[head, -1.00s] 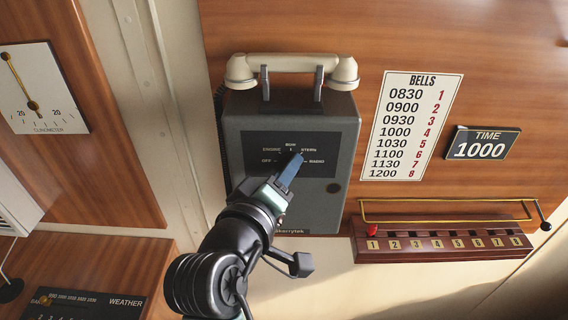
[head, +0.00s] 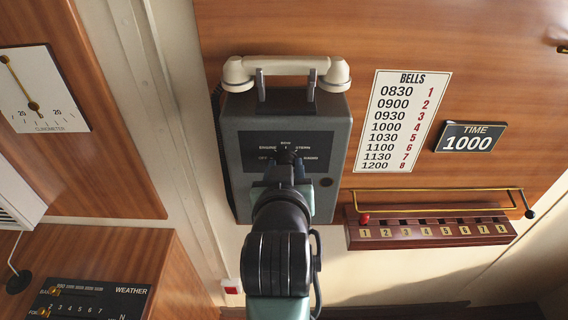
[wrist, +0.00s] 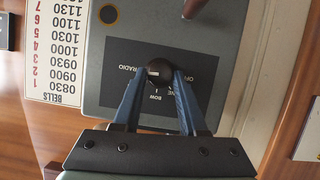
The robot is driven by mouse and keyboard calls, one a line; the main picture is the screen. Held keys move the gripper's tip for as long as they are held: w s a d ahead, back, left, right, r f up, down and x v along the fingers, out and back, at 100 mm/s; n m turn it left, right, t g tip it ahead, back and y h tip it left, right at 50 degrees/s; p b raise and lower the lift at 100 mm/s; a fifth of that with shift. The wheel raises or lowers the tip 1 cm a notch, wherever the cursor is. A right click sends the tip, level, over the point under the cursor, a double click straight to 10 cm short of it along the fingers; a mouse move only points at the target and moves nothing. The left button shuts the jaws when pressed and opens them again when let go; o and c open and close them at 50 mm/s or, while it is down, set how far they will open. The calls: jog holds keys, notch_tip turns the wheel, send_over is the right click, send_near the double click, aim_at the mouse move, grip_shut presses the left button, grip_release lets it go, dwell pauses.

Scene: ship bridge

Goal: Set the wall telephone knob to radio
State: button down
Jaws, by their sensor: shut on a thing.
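The grey wall telephone (head: 232,150) hangs on the wood panel with a cream handset on top. Its black dial plate (head: 315,141) carries the labels off, engine, bow, stern and radio. In the wrist view, which is upside down, the small dark knob (wrist: 159,66) sits between my two blue fingertips. A white mark on the knob lies toward the RADIO label (wrist: 127,69), but its exact direction is hard to tell. My gripper (head: 287,157) is shut on the knob, with a finger on either side. The fingers hide the stern label in the wrist view.
A bells chart (head: 403,120) and a time plate (head: 476,137) are right of the telephone. A numbered bell rack with a brass rail (head: 440,232) juts out below them. A clinometer (head: 38,88) and a weather panel (head: 128,308) are at the left.

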jog(key=shift+m, duration=0.4)
dwell(0.3)
jog(key=shift+c, duration=2.2)
grip_release()
jog(key=p+v, duration=0.8)
jog(key=v, duration=0.5)
jog(key=shift+d, duration=0.3)
